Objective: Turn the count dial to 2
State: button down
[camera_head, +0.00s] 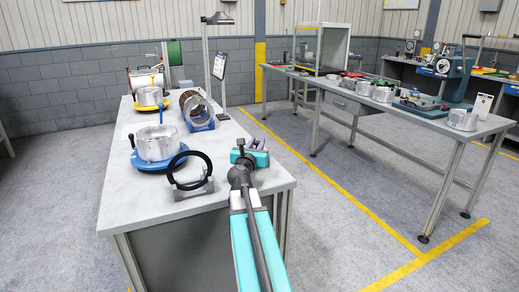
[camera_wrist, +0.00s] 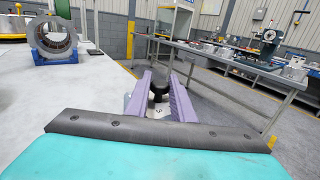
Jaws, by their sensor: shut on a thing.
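A black round knob (camera_wrist: 158,86), which I take to be the count dial, sits on a pale grey base at the near right corner of the white table. In the wrist view the two purple fingers of my gripper (camera_wrist: 158,84) reach along either side of it, and my gripper is shut on it. In the head view my gripper (camera_head: 255,143) is over the same corner, and my own wrist hides the dial.
A black ring on a grey stand (camera_head: 190,184) is close left of my arm. Behind it are a metal pot on a blue base (camera_head: 158,143) and a copper-wound stator on a blue cradle (camera_head: 197,110). A second long bench (camera_head: 400,108) stands right, across open floor.

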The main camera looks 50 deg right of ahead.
jog(key=shift+s+d+f+m+g+h+b, duration=0.1)
jog(key=shift+m+g+h+b, duration=0.3)
jog(key=shift+g, duration=0.3)
jog(key=shift+d+m+g+h+b, duration=0.1)
jog(key=shift+m+g+h+b, duration=0.15)
jog(key=shift+m+g, duration=0.35)
jog(key=shift+s+m+g+h, duration=0.2)
jog(key=shift+m+g+h, duration=0.25)
jog(key=shift+g, duration=0.35)
jog(key=c, duration=1.6)
grip_release()
jog(key=shift+o, duration=0.2)
jog(key=shift+w+a, duration=0.1)
jog(key=shift+a, duration=0.4)
jog(key=shift+v, duration=3.4)
